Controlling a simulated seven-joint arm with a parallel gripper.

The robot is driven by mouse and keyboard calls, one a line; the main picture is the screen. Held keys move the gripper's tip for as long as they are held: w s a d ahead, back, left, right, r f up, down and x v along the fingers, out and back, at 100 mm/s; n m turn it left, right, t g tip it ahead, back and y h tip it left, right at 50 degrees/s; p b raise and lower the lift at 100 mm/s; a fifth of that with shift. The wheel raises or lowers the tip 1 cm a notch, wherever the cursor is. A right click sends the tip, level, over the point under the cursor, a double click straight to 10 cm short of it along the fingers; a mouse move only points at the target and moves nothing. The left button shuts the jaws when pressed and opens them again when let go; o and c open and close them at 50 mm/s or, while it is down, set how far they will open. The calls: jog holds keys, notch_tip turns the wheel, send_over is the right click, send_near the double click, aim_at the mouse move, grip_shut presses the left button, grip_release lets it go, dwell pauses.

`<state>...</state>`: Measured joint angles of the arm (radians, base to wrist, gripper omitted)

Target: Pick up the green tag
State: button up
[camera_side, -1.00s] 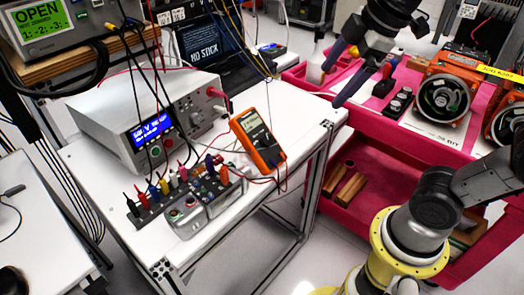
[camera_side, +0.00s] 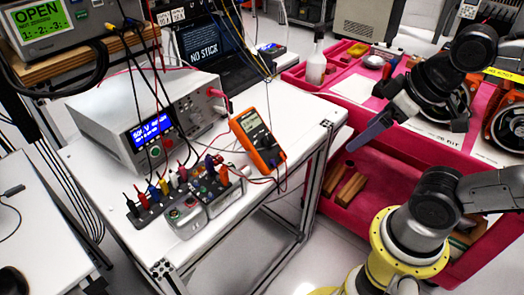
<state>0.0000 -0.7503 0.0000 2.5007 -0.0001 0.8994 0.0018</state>
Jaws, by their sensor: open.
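I cannot make out a green tag anywhere in the side view. My gripper (camera_side: 372,122) hangs over the front edge of the red cart, in front of an orange motor (camera_side: 466,88) that my arm partly covers. One long dark blue finger shows clearly, pointing down and left; the other finger is hard to pick out. The gripper is open, and I see nothing held in it.
The red cart (camera_side: 318,85) carries a white bottle (camera_side: 316,66) and orange motors. Left of it, a white bench (camera_side: 265,190) holds a power supply (camera_side: 150,112), an orange multimeter (camera_side: 257,140) and plugged test leads. Several cables hang above the bench.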

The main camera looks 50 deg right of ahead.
jog(key=c, duration=0.8)
jog(key=shift+c, duration=0.2)
jog(key=w+r+m, duration=0.7)
jog(key=w+m, duration=0.1)
jog(key=m, duration=0.3)
jog(key=m+g, duration=0.4)
jog(key=m, duration=0.4)
send_over(227, 163)
jog(key=w+d, duration=0.3)
jog(key=d, duration=0.1)
notch_tip(227, 163, down, 10)
jog(key=shift+g, duration=0.8)
jog(key=f, duration=0.4)
jog(key=a+f, duration=0.1)
jog(key=f, duration=0.8)
jog(key=shift+w+a+f, duration=0.1)
jog(key=shift+a+f, duration=0.1)
jog(key=shift+f, duration=0.15)
jog(key=shift+a+f, duration=0.1)
jog(key=shift+f, duration=3)
